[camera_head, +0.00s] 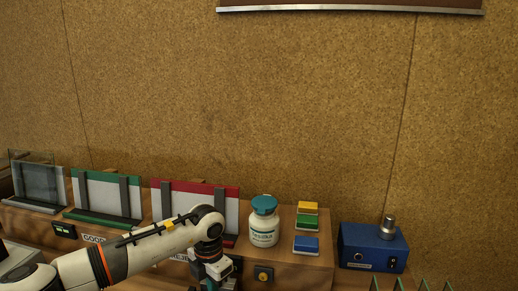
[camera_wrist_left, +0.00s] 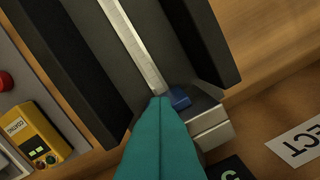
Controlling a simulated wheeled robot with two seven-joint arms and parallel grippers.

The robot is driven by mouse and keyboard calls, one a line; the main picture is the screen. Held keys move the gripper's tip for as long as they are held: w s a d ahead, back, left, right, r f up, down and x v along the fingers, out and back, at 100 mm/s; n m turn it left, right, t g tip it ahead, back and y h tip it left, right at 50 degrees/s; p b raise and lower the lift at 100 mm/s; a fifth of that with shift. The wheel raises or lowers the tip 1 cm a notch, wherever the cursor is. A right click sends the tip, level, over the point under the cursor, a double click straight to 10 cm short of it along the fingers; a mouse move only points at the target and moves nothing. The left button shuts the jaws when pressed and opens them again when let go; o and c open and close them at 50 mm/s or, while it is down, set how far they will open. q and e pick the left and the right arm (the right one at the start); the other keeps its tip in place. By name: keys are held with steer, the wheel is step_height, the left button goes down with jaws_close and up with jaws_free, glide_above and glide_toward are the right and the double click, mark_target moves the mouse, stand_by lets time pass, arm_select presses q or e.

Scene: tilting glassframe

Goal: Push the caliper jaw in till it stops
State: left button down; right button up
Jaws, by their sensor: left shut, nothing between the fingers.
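In the left wrist view a long silver bar (camera_wrist_left: 135,45) runs down a dark grey recess between two black strips. A small blue piece (camera_wrist_left: 180,98) and a pale grey block (camera_wrist_left: 210,122) lie at its lower end; I cannot tell which part is the caliper jaw. My left gripper (camera_wrist_left: 160,98) has teal fingers, shut with nothing between them. Its tips are at the bar's lower end, beside the blue piece; contact is unclear. The fingers hide what lies beneath. In the head view my left arm reaches in front of the red-topped frame (camera_head: 200,187), its fingertips not clearly visible.
A yellow device (camera_wrist_left: 38,135) sits at left in the wrist view, a white label (camera_wrist_left: 300,140) at right. In the head view a green-topped frame (camera_head: 100,175), white jar (camera_head: 264,232), coloured blocks (camera_head: 306,244) and blue box (camera_head: 373,252) line the bench.

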arm_select(q)
steer(key=shift+s, duration=0.2)
stand_by(0.6)
steer(key=shift+r, duration=0.1)
step_height(320, 180, up, 7)
steer(key=p, duration=0.3)
steer(key=shift+s, duration=0.15)
stand_by(0.5)
